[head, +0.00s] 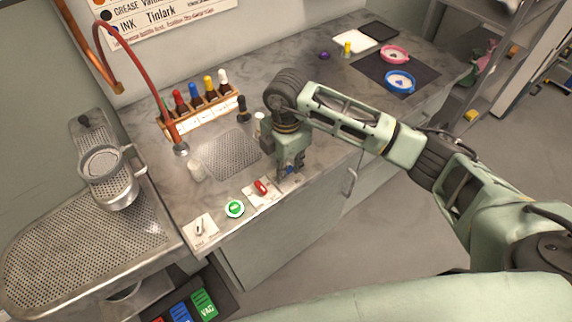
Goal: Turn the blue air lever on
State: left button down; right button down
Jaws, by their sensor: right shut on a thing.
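The blue air lever (292,169) shows only as a small blue patch at the front edge of the counter, mostly hidden by my right gripper. My right gripper (288,175) points down over it and is shut on it. I cannot tell which way the lever is turned. My left gripper is not in view.
A red lever (261,187) on a white plate is just left of the gripper, with a green button (235,208) and a switch plate (200,230) further left. Behind are a perforated plate (231,153) and a bottle rack (201,122). Pedals (203,304) are below.

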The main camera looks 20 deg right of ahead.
jog(key=shift+w+r, duration=0.1)
jog(key=c, duration=1.7)
grip_release()
notch_tip(320, 180, up, 12)
jog(key=shift+f, duration=0.1)
